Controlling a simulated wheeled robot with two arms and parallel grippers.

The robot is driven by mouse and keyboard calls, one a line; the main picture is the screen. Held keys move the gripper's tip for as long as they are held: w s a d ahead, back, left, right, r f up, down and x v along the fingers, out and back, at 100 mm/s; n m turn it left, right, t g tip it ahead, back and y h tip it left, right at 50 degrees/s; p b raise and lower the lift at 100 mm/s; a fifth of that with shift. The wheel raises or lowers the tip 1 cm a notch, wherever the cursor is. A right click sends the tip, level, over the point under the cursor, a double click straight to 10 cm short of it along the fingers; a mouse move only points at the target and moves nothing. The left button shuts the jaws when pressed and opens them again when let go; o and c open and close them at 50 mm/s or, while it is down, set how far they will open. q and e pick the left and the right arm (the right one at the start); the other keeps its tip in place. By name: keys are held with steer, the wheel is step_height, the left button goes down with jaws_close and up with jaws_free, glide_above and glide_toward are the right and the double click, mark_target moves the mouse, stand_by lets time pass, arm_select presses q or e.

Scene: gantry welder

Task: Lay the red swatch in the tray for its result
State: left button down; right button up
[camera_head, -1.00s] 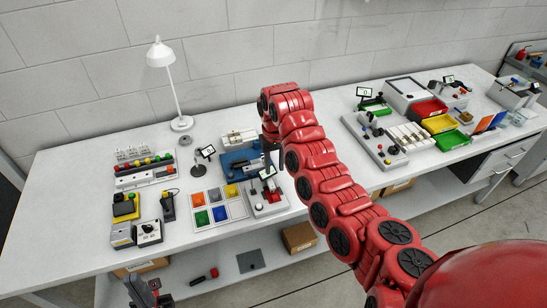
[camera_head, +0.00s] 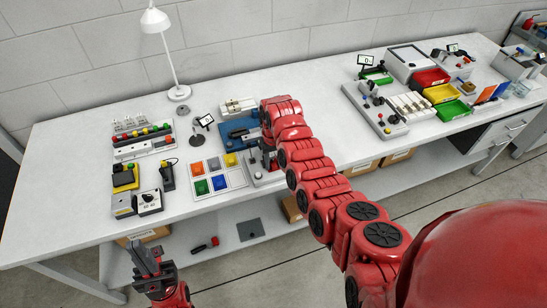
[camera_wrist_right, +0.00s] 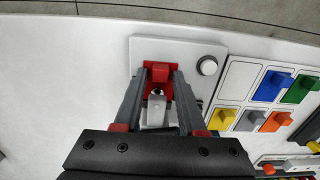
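The red swatch (camera_wrist_right: 160,72) lies on a pale grey device plate (camera_wrist_right: 205,48) in the right wrist view, its raised red block between my right gripper's fingers. My right gripper (camera_wrist_right: 159,76) is open, one finger on each side; I see no clear contact. In the head view my right gripper (camera_head: 268,158) is over the device (camera_head: 262,180), and the arm hides the swatch. Red (camera_head: 431,78), yellow (camera_head: 440,94) and green (camera_head: 453,110) trays stand at the right of the bench. My left gripper (camera_head: 146,250) is open and empty in front of the bench.
A board of coloured swatches (camera_head: 228,182) lies just left of the device. A blue fixture (camera_head: 236,130) stands behind it. A joystick panel (camera_head: 378,123) is before the trays. Bare bench lies at front left.

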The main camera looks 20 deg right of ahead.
jaws_close()
steer(key=shift+s+r+p, duration=0.2)
steer(key=shift+s+p, duration=0.25)
steer(key=shift+p, duration=0.35)
steer(key=shift+s+p, duration=0.75)
steer(key=shift+p, duration=0.2)
steer(key=shift+s+r+p, duration=0.1)
steer(key=shift+s+p, duration=1.5)
steer(key=shift+s, duration=0.2)
steer(key=shift+s+d, duration=0.1)
steer(key=shift+s, duration=0.45)
